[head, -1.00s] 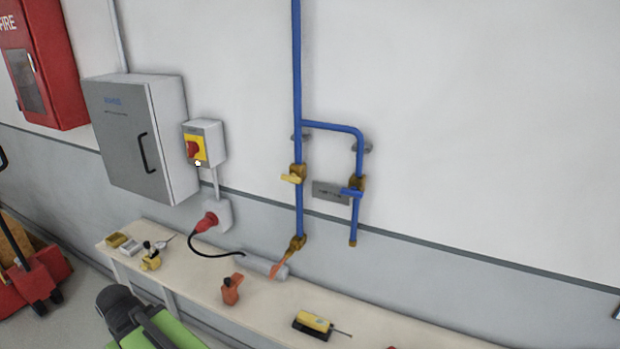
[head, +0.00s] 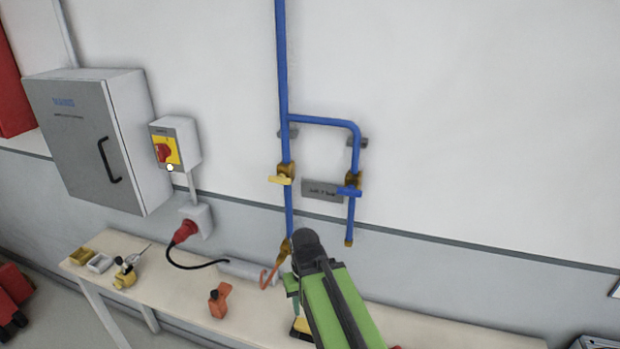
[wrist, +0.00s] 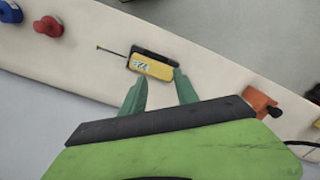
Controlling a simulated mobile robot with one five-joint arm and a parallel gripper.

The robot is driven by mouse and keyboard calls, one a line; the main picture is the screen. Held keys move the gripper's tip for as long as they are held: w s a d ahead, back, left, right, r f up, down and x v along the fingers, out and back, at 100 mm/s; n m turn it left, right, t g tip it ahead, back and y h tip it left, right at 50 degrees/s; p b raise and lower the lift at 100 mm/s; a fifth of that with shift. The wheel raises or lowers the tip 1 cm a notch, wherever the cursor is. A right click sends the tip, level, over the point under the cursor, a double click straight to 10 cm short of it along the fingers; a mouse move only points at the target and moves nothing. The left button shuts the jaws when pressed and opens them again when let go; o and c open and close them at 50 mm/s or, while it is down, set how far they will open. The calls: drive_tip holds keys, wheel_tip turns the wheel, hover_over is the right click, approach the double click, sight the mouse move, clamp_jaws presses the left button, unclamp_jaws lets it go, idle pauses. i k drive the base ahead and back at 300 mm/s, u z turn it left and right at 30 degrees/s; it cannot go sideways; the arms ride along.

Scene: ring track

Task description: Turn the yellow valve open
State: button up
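The yellow valve (head: 280,180) sits on the left vertical blue pipe in the head view. Its handle sticks out sideways, across the pipe. My gripper (wrist: 160,80) shows in the wrist view with two green fingers apart and nothing between them. It points down over the bench, above a yellow-and-black device (wrist: 152,66). In the head view my green arm rises at the bottom centre, below and right of the valve, and mostly hides the gripper. The gripper is apart from the valve.
A blue-handled valve (head: 349,191) is on the right pipe branch, beside a grey label plate (head: 322,190). An orange-handled valve (head: 270,272) is lower on the left pipe. A bench (head: 185,305) with several small items runs below. A red-yellow switch (head: 167,150) is left.

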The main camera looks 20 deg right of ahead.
sight(281, 178)
drive_tip(key=u, duration=1.3)
drive_tip(key=k, duration=0.75)
drive_tip(key=u, duration=1.05)
drive_tip(key=i, duration=0.55)
drive_tip(key=z, duration=0.05)
